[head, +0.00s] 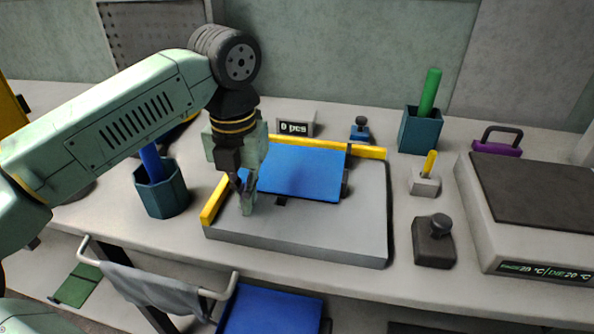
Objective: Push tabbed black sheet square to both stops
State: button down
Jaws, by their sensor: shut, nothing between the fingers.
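A blue sheet (302,173) lies on a grey plate (345,235). A black edge (346,184) shows along its right side, and a small black tab (281,201) shows at its front edge. These look like parts of a black sheet mostly hidden under the blue one. A yellow stop (367,153) runs along the plate's back edge, and another yellow stop (209,212) runs along its left edge. My gripper (246,207) is shut and empty, pointing down over the plate's left part, at the blue sheet's left side. It hides the sheet's left edge; contact cannot be told.
A teal cup (161,188) with a blue stick stands left of the plate.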

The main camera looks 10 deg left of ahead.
jog(key=shift+w, duration=0.1)
jog(key=shift+w, duration=0.75)
jog(key=shift+s, duration=0.15)
jog(key=shift+s+b, duration=0.3)
jog(key=shift+s, duration=0.2)
notch_tip(320, 180, up, 8)
jog(key=p, duration=0.5)
